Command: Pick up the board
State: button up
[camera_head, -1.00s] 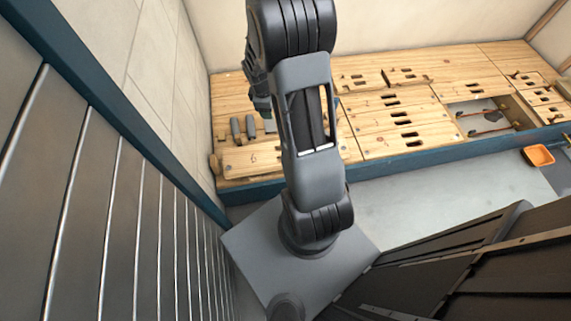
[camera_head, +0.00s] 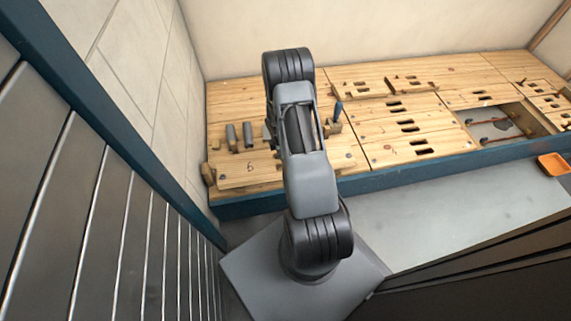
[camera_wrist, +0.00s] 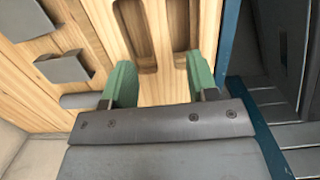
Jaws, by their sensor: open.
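Pale wooden boards cover the raised platform. In the wrist view, a board (camera_wrist: 163,22) with two long hand slots lies just beyond my gripper (camera_wrist: 162,82). My gripper is open and empty, its two green fingertips apart over the wood, near the slots. I cannot tell whether they touch it. In the head view my gripper is hidden behind my arm. A slotted board (camera_head: 385,130) lies right of my arm. A board marked 6 (camera_head: 225,172) lies at the platform's front left. I cannot tell which board is meant.
Grey blocks (camera_head: 231,137) stand left of my arm, and a blue-handled tool (camera_head: 338,112) stands right of it. An open recess (camera_head: 495,128) with pipes lies at the right. An orange tray (camera_head: 553,164) is at the right edge. A ribbed wall (camera_head: 110,220) is close on the left.

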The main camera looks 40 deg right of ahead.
jog(key=shift+s+d+f+b, duration=0.15)
jog(key=shift+f+b, duration=0.7)
jog(key=shift+f, duration=0.6)
jog(key=shift+d+f+b, duration=0.15)
jog(key=shift+f+b, duration=0.7)
jog(key=shift+f, duration=0.6)
jog(key=shift+r, duration=0.1)
grip_shut()
